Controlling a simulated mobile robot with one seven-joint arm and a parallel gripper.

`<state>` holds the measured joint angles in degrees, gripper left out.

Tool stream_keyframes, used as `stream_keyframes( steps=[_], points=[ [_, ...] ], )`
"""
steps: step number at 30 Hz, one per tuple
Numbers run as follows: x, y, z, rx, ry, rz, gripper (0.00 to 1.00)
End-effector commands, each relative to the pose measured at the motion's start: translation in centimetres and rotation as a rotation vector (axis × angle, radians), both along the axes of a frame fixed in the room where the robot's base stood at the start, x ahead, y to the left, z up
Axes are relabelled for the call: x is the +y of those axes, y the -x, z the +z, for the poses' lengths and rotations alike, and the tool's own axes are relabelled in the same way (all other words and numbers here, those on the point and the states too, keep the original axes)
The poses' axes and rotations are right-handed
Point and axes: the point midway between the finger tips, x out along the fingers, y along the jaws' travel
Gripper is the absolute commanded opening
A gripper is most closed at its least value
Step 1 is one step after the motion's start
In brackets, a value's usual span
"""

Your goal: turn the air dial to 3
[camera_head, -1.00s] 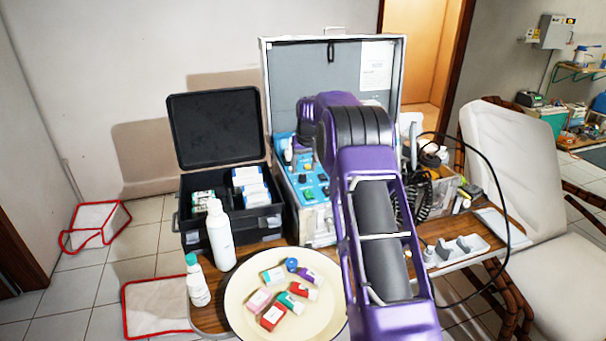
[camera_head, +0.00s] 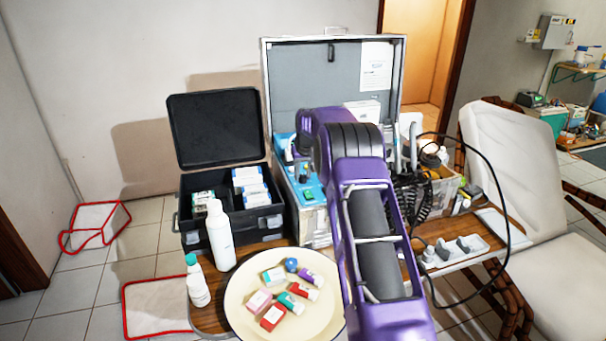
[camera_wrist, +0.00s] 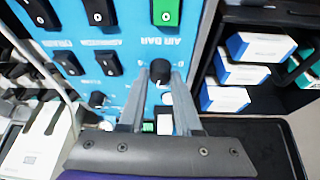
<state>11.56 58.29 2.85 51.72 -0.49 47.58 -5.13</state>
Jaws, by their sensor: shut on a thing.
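The air dial (camera_wrist: 160,70) is a round black knob on the blue panel (camera_wrist: 122,68), below the upside-down "AIR BAR" label in the wrist view. My gripper (camera_wrist: 161,76) has one grey finger on each side of the knob and is shut on it. The pointer and most of the scale around the knob are hidden, so I cannot read its setting. In the head view my gripper (camera_head: 303,174) is at the blue panel (camera_head: 284,148) in the open metal case, and my arm covers much of the panel.
A green switch (camera_wrist: 165,12) and several black switches sit close to the dial. A black open box (camera_head: 228,225) holding white packs stands left of the case. A white bottle (camera_head: 219,236) and a cream plate (camera_head: 240,315) with small boxes are in front.

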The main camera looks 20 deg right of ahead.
Motion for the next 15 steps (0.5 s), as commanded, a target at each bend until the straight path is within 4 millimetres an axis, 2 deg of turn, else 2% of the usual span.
stream_keyframes(
  steps=[8, 15],
  points=[
    [0.0, 0.01, 0.03, 0.0, 0.0, -0.009, 0.0],
    [0.13, 0.0, 0.07, 0.001, -0.003, -0.095, 0.0]
  ],
)
